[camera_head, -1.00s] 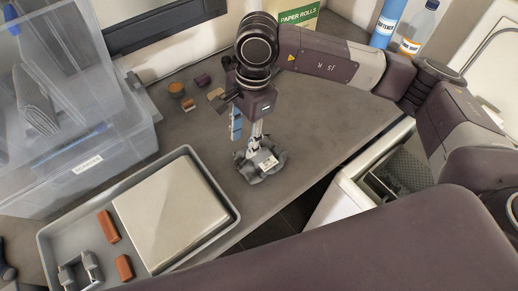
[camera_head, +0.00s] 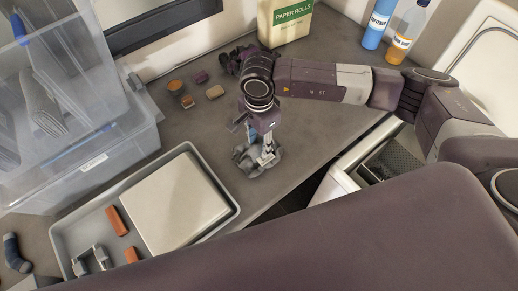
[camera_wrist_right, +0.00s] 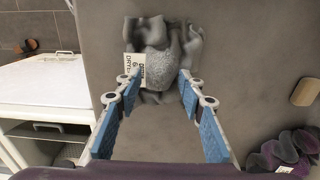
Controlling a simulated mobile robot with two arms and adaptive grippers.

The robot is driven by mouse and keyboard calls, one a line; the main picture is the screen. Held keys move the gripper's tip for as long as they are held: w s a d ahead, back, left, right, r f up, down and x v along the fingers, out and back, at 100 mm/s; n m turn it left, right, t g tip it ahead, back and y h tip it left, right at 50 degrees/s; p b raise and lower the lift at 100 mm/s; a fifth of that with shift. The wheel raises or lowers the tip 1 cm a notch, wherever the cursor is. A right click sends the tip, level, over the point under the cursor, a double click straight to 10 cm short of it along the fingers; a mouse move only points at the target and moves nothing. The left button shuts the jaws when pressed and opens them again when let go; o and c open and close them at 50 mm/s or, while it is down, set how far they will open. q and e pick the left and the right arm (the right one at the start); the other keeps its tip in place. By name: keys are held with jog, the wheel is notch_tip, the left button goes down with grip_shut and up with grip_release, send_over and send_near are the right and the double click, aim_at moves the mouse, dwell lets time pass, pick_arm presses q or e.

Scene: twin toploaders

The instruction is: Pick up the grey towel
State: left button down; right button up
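The grey towel (camera_head: 250,168) lies crumpled on the counter, right of the grey tray. My right gripper (camera_head: 265,156) points down at it from above and hides part of it. In the right wrist view the towel (camera_wrist_right: 165,50) lies at and beyond the fingertips, and a white printed tag shows on its left side. My right gripper (camera_wrist_right: 160,84) is open there, with its blue-padded fingers spread toward the two sides of the towel's near part. I cannot tell whether the fingertips touch it. My left gripper is not in view.
A grey tray (camera_head: 222,222) holds a pale panel and reddish blocks. Clear bins (camera_head: 120,150) stand left. Small items (camera_head: 201,77), a dark purple pile (camera_head: 236,57), a paper rolls pack (camera_head: 285,22) and bottles (camera_head: 408,30) are behind. Counter right of the towel is clear.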

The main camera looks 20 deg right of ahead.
jog(key=shift+c, duration=0.6)
grip_shut()
